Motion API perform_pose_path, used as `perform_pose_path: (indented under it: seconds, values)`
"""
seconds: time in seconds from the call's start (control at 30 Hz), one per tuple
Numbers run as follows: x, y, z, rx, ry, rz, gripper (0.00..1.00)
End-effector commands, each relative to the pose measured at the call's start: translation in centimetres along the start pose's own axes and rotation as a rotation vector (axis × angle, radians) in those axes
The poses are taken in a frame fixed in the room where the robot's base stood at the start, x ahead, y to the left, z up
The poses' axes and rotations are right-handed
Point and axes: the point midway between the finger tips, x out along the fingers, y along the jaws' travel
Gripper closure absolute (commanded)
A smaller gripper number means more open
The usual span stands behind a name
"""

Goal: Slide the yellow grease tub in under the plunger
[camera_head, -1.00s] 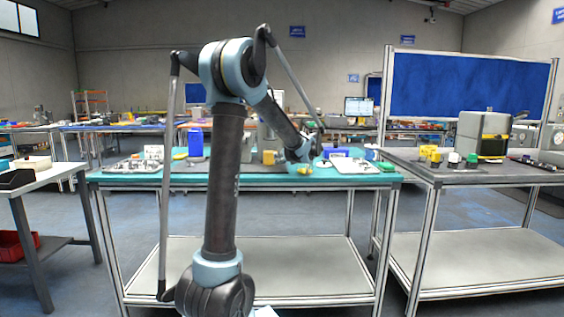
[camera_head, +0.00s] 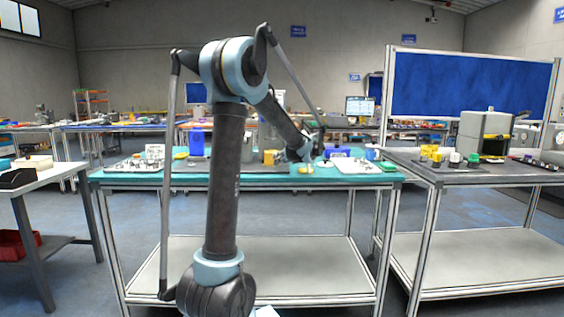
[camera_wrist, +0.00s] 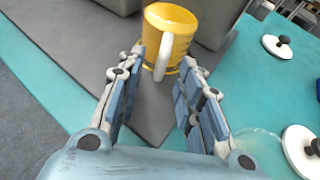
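The yellow grease tub (camera_wrist: 166,27) stands upright on a dark grey plate (camera_wrist: 150,112) in the wrist view, with a pale handle facing my gripper. It also shows in the head view (camera_head: 270,157). My gripper (camera_wrist: 161,57) is open, its two blue-grey fingers apart. The tub lies just ahead of the fingertips, with its handle near the gap between them; I cannot tell whether they touch. Grey blocks stand behind and beside the tub. The plunger is not clearly visible in either view.
White discs with black knobs (camera_wrist: 277,46) lie on the teal table top (camera_wrist: 259,95) right of the plate. A blue container (camera_head: 196,142) stands left of my arm. A blue box (camera_head: 337,152) and a white tray (camera_head: 356,167) lie to the right.

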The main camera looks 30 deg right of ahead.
Motion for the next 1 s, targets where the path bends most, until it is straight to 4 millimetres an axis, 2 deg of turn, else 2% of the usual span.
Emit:
perform_pose_path:
  seconds: [0.17,0.4,0.6,0.8,1.0]
  values:
    - [-2.5,0.0,-0.1,0.002,0.000,-0.003,0.67]
    - [-7.2,-0.1,-0.1,0.002,0.000,-0.004,0.67]
    - [-10.2,0.0,-0.1,0.001,0.000,-0.002,0.67]
    - [-11.4,0.0,-0.1,0.001,0.000,-0.001,0.67]
    - [-11.6,0.1,-0.1,-0.002,0.001,0.001,0.67]
